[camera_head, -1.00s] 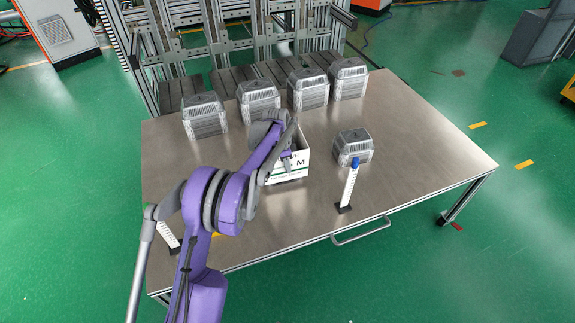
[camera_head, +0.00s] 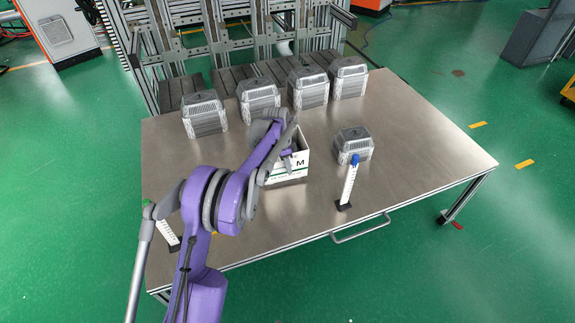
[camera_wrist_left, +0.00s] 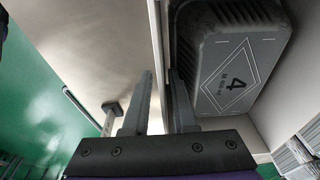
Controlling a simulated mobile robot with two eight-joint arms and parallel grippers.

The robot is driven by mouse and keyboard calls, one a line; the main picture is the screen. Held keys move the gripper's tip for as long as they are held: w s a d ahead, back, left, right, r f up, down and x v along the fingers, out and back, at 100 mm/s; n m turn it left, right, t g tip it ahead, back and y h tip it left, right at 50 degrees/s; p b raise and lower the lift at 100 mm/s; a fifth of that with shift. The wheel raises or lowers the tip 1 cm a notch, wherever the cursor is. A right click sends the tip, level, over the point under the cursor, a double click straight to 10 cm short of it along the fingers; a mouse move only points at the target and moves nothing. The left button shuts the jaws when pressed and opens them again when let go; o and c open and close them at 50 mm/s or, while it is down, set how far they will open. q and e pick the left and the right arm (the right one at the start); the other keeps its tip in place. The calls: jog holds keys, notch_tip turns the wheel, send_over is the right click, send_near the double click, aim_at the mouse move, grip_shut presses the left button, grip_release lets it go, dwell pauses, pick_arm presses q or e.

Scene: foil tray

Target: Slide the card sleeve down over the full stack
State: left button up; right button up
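The white card sleeve (camera_head: 291,177), marked with a green line and an M, stands upright near the middle of the table. In the left wrist view its thin wall (camera_wrist_left: 160,30) runs between my fingers. A grey ribbed stack top with a diamond label "4" (camera_wrist_left: 232,80) lies inside the sleeve; how far down the stack the sleeve reaches is hidden. My left gripper (camera_head: 287,160) is at the sleeve's front wall, fingers pointing down. In the left wrist view its two fingers (camera_wrist_left: 163,88) stand apart, one on each side of the wall. My right gripper is out of view.
Several grey tray stacks (camera_head: 259,99) line the table's back edge. Another stack (camera_head: 353,147) stands right of the sleeve, behind a blue-topped white scale post (camera_head: 349,185). A second scale post (camera_head: 167,236) stands front left. The table's right side (camera_head: 430,150) is free.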

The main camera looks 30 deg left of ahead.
pick_arm(q)
notch_tip(320, 180, down, 3)
jog(key=shift+s+r, duration=0.1)
jog(key=shift+s, duration=0.05)
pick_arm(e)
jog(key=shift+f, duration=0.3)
pick_arm(q)
jog(key=r, duration=0.2)
jog(key=a+r+p, duration=0.1)
jog(key=r, duration=0.1)
jog(key=shift+w+r, duration=0.2)
jog(key=shift+r, duration=0.15)
notch_tip(320, 180, up, 9)
jog(key=s+p, duration=0.1)
jog(key=shift+s+f+p, duration=0.15)
jog(key=shift+s+p, duration=0.15)
jog(key=shift+p, duration=0.1)
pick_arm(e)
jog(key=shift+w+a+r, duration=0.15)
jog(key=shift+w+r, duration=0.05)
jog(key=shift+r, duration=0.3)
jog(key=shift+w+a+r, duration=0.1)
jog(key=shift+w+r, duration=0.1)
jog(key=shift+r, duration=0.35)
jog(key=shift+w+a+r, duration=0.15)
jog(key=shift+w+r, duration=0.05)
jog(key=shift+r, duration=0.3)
